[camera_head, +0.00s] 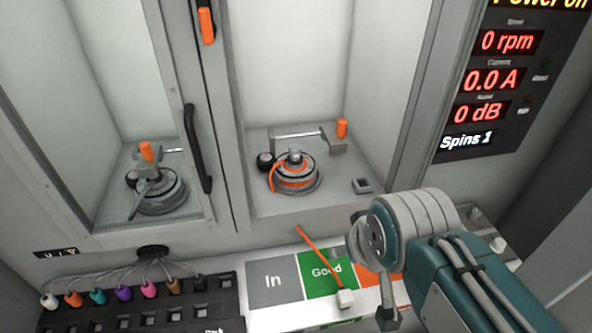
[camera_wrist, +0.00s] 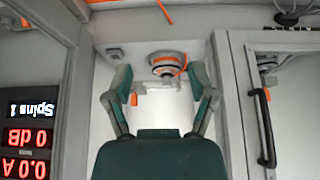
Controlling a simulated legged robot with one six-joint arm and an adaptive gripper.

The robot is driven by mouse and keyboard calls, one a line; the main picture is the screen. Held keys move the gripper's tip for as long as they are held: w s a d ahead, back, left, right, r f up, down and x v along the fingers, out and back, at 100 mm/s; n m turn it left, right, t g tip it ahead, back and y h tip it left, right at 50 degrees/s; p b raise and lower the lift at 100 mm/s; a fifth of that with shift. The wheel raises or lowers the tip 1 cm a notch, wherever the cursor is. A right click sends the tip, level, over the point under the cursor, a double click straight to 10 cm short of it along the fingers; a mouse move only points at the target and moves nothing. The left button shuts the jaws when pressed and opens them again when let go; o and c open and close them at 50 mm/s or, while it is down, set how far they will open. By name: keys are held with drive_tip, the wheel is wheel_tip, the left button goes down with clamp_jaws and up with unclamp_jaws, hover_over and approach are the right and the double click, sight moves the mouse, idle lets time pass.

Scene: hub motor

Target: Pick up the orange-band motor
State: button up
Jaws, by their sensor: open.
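The orange-band motor (camera_head: 296,180) sits on the floor of the right bay. It is a round grey hub with an orange ring and an orange lead on its left side.
A second motor (camera_head: 160,196) stands in the left bay behind a door with a black handle (camera_head: 197,150). A clamp with an orange tip (camera_head: 341,129) stands behind the motor.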

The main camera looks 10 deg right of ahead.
drive_tip(key=o, duration=0.4)
drive_tip(key=shift+w+r, duration=0.1)
drive_tip(key=shift+w, duration=0.05)
drive_tip(key=w+r+m, duration=0.1)
drive_tip(key=w+r, duration=0.3)
drive_tip(key=w, duration=0.4)
drive_tip(key=m+g+h, duration=0.2)
drive_tip(key=m+h, duration=0.1)
drive_tip(key=m, duration=0.3)
hover_over(294, 147)
drive_tip(key=s+a, duration=0.2)
drive_tip(key=s, duration=0.1)
wheel_tip(294, 147, down, 6)
drive_tip(key=r, duration=0.1)
drive_tip(key=x, duration=1.1)
drive_tip(key=shift+a+f, duration=0.1)
drive_tip(key=shift+a, duration=0.2)
drive_tip(key=shift+c, duration=0.4)
